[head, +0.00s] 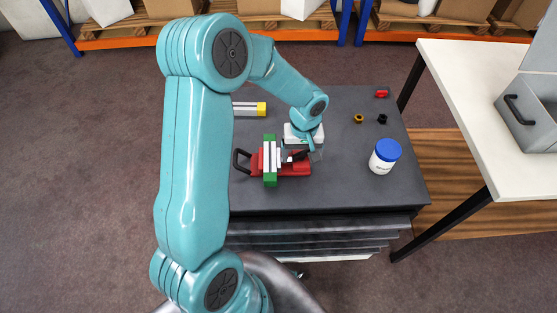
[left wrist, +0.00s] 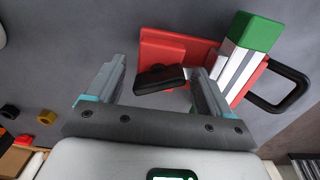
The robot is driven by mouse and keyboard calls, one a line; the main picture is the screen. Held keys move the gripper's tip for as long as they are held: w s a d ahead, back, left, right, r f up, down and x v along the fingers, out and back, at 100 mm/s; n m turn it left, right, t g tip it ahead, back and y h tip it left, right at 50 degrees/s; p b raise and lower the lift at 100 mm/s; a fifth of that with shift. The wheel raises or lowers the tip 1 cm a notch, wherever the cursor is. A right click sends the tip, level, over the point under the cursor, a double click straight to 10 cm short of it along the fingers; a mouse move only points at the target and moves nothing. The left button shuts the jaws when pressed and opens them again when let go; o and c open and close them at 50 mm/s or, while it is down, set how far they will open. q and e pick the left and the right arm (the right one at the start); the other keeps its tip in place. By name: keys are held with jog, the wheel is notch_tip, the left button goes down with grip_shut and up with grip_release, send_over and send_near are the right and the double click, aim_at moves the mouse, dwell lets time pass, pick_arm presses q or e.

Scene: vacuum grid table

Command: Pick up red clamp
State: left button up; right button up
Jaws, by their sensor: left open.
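The red clamp (head: 293,170) lies on the dark grid table, with a black loop handle at its left end and a black lever on top. A green-ended white bar (head: 270,162) stands across it. My left gripper (head: 302,151) is over the clamp's right part and hides some of it. In the left wrist view, the red clamp (left wrist: 165,50) lies beyond my open left gripper (left wrist: 158,82). The black lever (left wrist: 160,79) appears between the two fingers; contact cannot be told. My right gripper is not in view.
The dark table (head: 335,195) also holds a white jar with a blue lid (head: 385,156), a yellow-ended bar (head: 250,109), a small red part (head: 381,94), a yellow ring (head: 358,118) and a black ring (head: 382,119). A white table (head: 480,100) stands at the right.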

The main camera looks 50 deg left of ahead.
pick_arm(q)
jog(key=shift+w+f, duration=0.1)
jog(key=shift+f, duration=0.65)
jog(key=shift+r, duration=0.15)
jog(key=c, duration=1.4)
jog(key=shift+o, duration=0.2)
notch_tip(320, 180, up, 20)
jog(key=shift+p, duration=0.4)
